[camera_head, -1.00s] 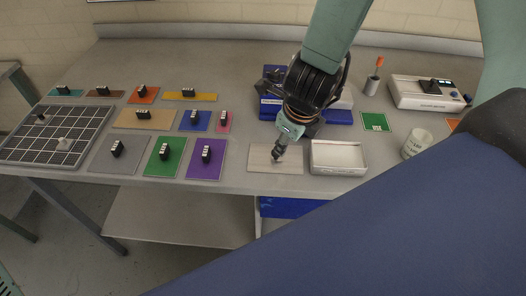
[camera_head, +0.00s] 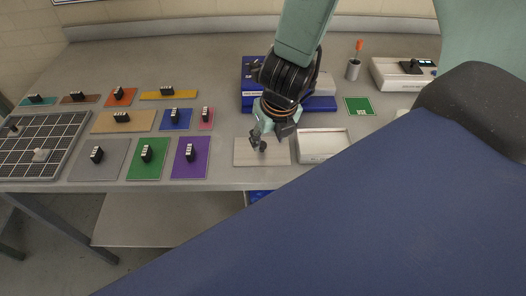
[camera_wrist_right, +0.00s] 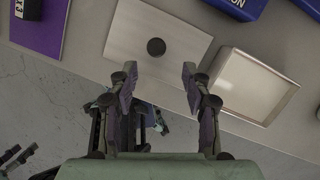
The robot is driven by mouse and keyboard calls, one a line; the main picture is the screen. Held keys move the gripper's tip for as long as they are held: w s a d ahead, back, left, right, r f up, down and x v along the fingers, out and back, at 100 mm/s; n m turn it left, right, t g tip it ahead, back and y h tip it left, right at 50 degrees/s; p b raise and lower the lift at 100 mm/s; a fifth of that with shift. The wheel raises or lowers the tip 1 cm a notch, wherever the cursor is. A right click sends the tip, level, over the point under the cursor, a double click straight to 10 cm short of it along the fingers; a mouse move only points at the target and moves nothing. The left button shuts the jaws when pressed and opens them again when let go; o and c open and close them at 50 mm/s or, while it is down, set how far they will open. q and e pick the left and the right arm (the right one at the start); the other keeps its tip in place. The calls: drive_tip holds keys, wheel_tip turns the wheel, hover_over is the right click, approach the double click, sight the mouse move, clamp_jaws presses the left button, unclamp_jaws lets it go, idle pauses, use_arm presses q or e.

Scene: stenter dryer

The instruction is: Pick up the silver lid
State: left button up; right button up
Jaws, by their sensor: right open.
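The silver lid is a flat pale grey plate (camera_head: 244,154) with a round black knob, lying near the front edge of the table. In the right wrist view, the lid (camera_wrist_right: 184,42) and its knob (camera_wrist_right: 156,47) show just beyond the fingertips. My right gripper (camera_head: 265,136) is over the lid, pointing down. In the wrist view its two fingers (camera_wrist_right: 160,76) are apart, with nothing between them, and the knob lies roughly centred ahead of the gap. I cannot tell the exact height above the lid. My left gripper is not in view.
An open white tray (camera_head: 323,157) lies right beside the lid. A purple plate (camera_head: 200,168) and other coloured plates with black handles are to the left. Blue boxes (camera_head: 318,104) stand behind the gripper. A green square (camera_head: 352,103) lies behind the tray.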

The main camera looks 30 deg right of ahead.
sight(262, 145)
drive_tip(key=x, duration=0.2)
drive_tip(key=w+b+x, duration=0.1)
drive_tip(key=x, duration=0.2)
drive_tip(key=shift+a+r, duration=0.1)
drive_tip(key=shift+a, duration=0.15)
drive_tip(key=shift+w+d+f, duration=0.15)
drive_tip(key=shift+f, duration=0.1)
drive_tip(key=shift+d, duration=0.1)
drive_tip(key=shift+s+r, duration=0.25)
drive_tip(key=shift+s, duration=0.1)
drive_tip(key=shift+a, duration=0.25)
drive_tip(key=shift+c, duration=1)
drive_tip(key=shift+w+f, duration=0.1)
drive_tip(key=shift+w, duration=0.2)
drive_tip(key=shift+c, duration=1.3)
drive_tip(key=shift+d, duration=0.1)
drive_tip(key=shift+c, duration=0.9)
drive_tip(key=shift+s, duration=0.2)
drive_tip(key=c, duration=0.3)
clamp_jaws()
drive_tip(key=shift+w, duration=0.1)
